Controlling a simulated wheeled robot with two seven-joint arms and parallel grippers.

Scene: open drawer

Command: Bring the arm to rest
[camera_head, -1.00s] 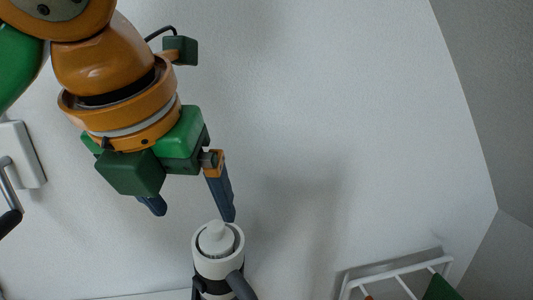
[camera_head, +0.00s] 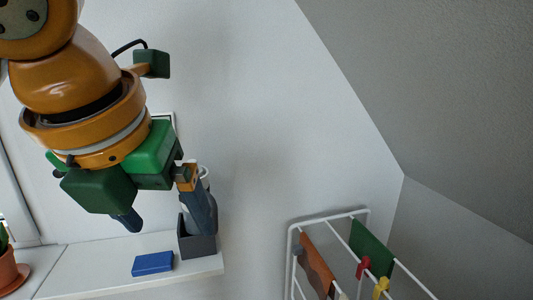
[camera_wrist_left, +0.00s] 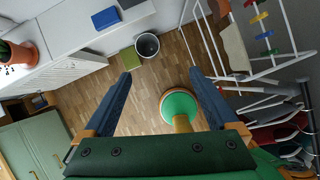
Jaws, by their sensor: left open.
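My left gripper (camera_head: 165,215) hangs in the left half of the head view, with its orange and green arm coming in from the upper left. Its two dark blue fingers are spread apart with nothing between them. In the left wrist view the open fingers (camera_wrist_left: 158,88) reach out over the wooden floor (camera_wrist_left: 150,95). My right gripper is in neither view.
A white shelf (camera_head: 95,260) holds a blue box (camera_head: 152,263) and a dark grey holder (camera_head: 197,243) close behind my gripper. A potted plant (camera_head: 8,268) stands at the left. A white rack (camera_head: 330,215) with hanging cloths is at the right. A bin (camera_wrist_left: 147,45) stands on the floor.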

